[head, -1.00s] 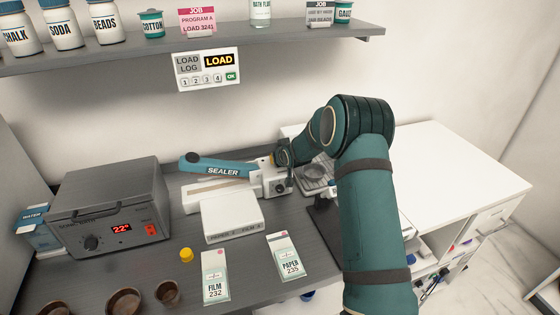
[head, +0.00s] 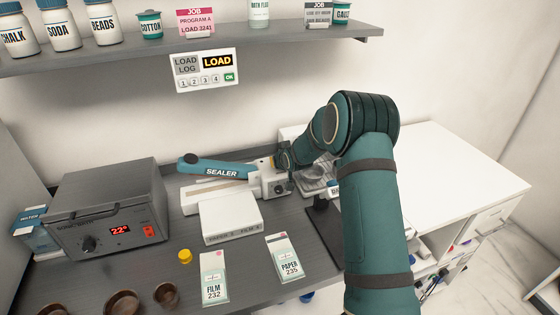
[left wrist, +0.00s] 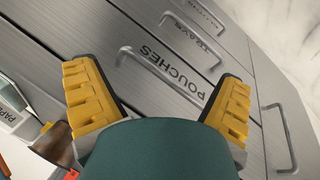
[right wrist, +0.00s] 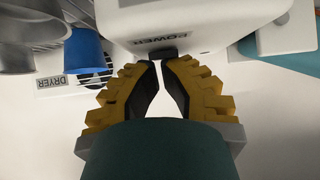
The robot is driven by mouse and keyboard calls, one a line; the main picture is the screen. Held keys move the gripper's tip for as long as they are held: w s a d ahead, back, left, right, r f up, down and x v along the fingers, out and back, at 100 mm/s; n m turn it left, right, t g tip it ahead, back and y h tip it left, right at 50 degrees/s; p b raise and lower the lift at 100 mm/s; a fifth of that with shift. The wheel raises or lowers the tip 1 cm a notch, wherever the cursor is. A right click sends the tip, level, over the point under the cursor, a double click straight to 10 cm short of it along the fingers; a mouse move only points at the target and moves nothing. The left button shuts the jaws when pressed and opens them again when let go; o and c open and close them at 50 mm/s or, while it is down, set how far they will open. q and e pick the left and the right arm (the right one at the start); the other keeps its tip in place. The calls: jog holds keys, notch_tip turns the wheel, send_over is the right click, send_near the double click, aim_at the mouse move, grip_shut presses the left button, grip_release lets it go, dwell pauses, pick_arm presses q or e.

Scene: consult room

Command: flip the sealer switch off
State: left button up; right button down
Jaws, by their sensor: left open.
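The sealer (head: 222,170) stands on the grey bench, with a blue lever arm raised at a slant and a white body. In the right wrist view its white end face (right wrist: 180,22) carries a POWER label, with a small black switch (right wrist: 168,53) below it. My right gripper (right wrist: 160,65) has its fingertips close together right at the switch; whether they touch it cannot be told. In the head view my right arm hides most of that gripper. My left gripper (left wrist: 158,95) is open and empty, in front of drawers, one labelled POUCHES.
A grey heater box (head: 110,212) reading 22 stands at the left. A DRYER label (right wrist: 62,82) and blue cap (right wrist: 84,50) are near my right gripper.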

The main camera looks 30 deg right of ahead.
notch_tip(320, 180, up, 5)
jog(key=shift+r+p, duration=0.1)
jog(key=shift+p, duration=0.55)
jog(key=w+r+v, duration=0.1)
jog(key=v, duration=0.7)
jog(key=shift+s+r, duration=0.2)
jog(key=shift+r, duration=0.15)
jog(key=shift+d, duration=0.1)
